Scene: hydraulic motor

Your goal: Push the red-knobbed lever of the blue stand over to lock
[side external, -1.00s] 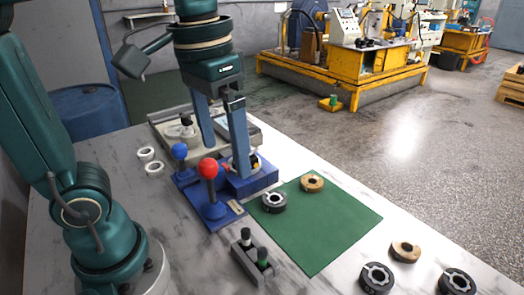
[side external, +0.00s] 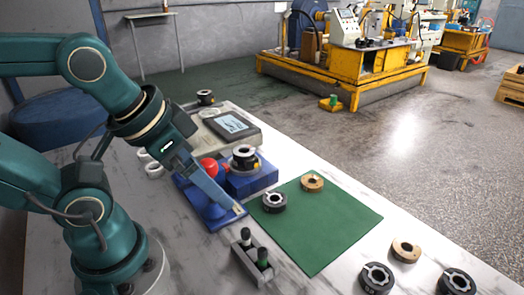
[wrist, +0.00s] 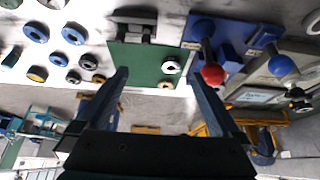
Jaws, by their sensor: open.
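The red knob (side external: 209,167) shows in the side view just behind my gripper (side external: 238,210); its shaft is hidden by the fingers. The blue stand (side external: 222,221) lies under and beside the fingers. The stand's blue knob (wrist: 281,65) shows farther right in the wrist view and is hidden in the side view.
A dark ring part (side external: 244,157) sits on the blue block (side external: 252,181) behind. A green mat (side external: 325,228) with two rings lies to the right. A grey holder with two pegs (side external: 251,260) stands in front. A grey device with a screen (side external: 232,125) is at the back.

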